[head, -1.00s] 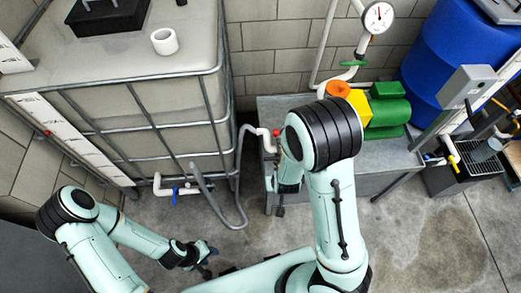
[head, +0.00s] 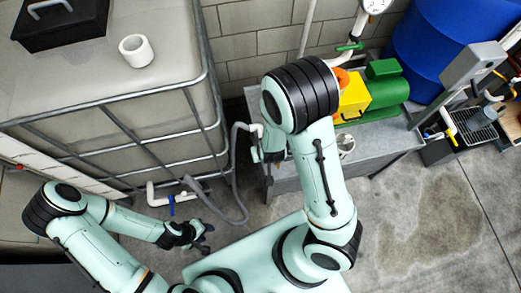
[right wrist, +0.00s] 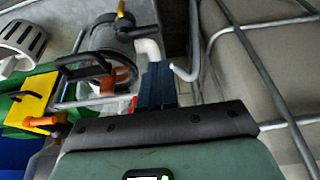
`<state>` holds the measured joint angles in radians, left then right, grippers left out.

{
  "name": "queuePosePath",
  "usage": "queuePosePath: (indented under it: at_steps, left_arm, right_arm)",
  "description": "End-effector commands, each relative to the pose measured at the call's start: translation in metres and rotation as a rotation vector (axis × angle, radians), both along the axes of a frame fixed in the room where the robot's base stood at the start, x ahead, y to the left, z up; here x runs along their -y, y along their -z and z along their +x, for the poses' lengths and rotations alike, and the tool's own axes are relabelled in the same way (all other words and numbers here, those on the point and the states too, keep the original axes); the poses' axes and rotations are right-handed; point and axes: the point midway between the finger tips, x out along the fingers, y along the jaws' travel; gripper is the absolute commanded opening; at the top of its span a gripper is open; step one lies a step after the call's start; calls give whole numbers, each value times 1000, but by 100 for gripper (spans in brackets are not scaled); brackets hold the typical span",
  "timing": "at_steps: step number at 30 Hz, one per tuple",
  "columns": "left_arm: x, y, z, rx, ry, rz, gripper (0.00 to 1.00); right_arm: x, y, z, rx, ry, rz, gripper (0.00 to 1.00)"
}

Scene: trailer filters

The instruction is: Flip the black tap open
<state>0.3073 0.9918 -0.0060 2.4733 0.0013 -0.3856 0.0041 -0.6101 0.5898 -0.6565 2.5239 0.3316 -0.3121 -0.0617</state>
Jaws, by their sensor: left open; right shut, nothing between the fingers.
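I cannot clearly identify the black tap. In the right wrist view a dark lever-like piece (right wrist: 138,33) shows by a grey cylinder (right wrist: 104,38) and a white pipe (right wrist: 150,49); its position is unclear. In the head view a small dark handle (head: 474,89) sits by the grey box at the right. My right gripper (right wrist: 158,84) is shut and empty, pointing toward the pipework; in the head view my forearm largely hides that area. My left gripper (head: 203,237) is open and empty above the floor, near the big tank's outlet.
A caged tank (head: 120,105) stands at the left, with a blue-handled valve (head: 171,204) and grey hose (head: 231,205). A metal bench (head: 376,146) carries a green and yellow pump (head: 380,90). A blue barrel (head: 432,42) stands behind. Floor at the lower right is clear.

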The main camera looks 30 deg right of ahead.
Motion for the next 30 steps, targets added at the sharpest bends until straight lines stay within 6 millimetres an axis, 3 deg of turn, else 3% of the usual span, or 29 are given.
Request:
queuePosePath:
  at_steps: [8, 21, 30]
  left_arm:
    - [0, 5, -5, -6, 0, 0, 43]
    - [0, 27, -24, -27, 0, 0, 43]
    - [0, 29, -25, -28, 0, 0, 43]
  right_arm:
    - [2, 11, 3, -2, 2, -1, 0]
    - [7, 81, 28, -1, 1, -2, 0]
    - [8, 94, 35, 1, 0, 0, 0]
